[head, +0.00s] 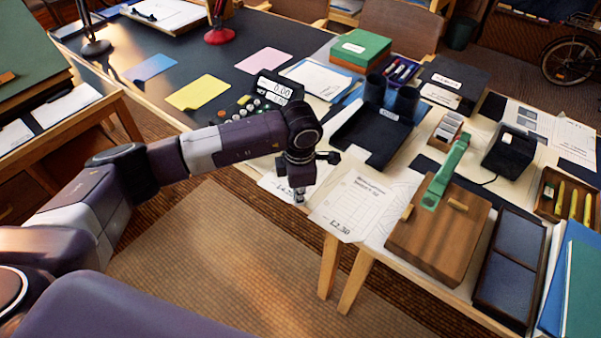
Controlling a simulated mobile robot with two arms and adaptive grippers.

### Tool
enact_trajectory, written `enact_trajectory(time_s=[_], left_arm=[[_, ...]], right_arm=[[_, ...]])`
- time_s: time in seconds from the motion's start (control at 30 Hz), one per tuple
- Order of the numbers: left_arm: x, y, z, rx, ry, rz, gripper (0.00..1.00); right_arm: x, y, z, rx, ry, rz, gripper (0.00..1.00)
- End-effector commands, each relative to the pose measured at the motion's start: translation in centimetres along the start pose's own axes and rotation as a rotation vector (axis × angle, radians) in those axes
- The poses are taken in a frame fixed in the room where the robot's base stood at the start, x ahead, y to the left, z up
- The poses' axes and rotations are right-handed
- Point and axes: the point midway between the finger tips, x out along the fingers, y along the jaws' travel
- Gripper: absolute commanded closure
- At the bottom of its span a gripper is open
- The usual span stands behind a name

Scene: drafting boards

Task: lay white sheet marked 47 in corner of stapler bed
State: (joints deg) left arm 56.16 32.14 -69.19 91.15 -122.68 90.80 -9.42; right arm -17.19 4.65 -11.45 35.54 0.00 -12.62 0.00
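The stapler bed (420,246) is a wooden block near the table's front edge, with a green stapler arm (444,172) across it and small wooden corner pieces on top. No sheet lies on its bare top. A white sheet (275,183) lies at the front edge left of it, partly hidden by my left arm; its marking is too small and covered to read as 47. My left gripper (299,196) points down at this sheet's right part, by the table edge. Whether it touches or grips the sheet, I cannot tell. My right gripper is not in view.
A black tray (371,137) stands behind. A dark blue two-panel case (510,262) and blue folders (577,275) sit right of the bed.

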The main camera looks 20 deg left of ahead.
Motion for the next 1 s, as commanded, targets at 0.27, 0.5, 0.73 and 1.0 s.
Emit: enact_trajectory(time_s=[0.27,0.5,0.73,1.0], left_arm=[[0.0,-0.1,0.0,0.0,0.001,-0.001,1.0],[-0.6,0.0,0.0,0.0,0.001,-0.001,1.0],[-1.8,0.1,0.0,0.0,0.001,-0.001,1.0],[-3.1,0.2,0.0,-0.001,0.001,-0.002,1.0]], right_arm=[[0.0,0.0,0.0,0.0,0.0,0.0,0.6],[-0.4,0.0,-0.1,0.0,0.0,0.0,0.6],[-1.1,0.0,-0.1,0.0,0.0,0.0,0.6],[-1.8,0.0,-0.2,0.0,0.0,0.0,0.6]])
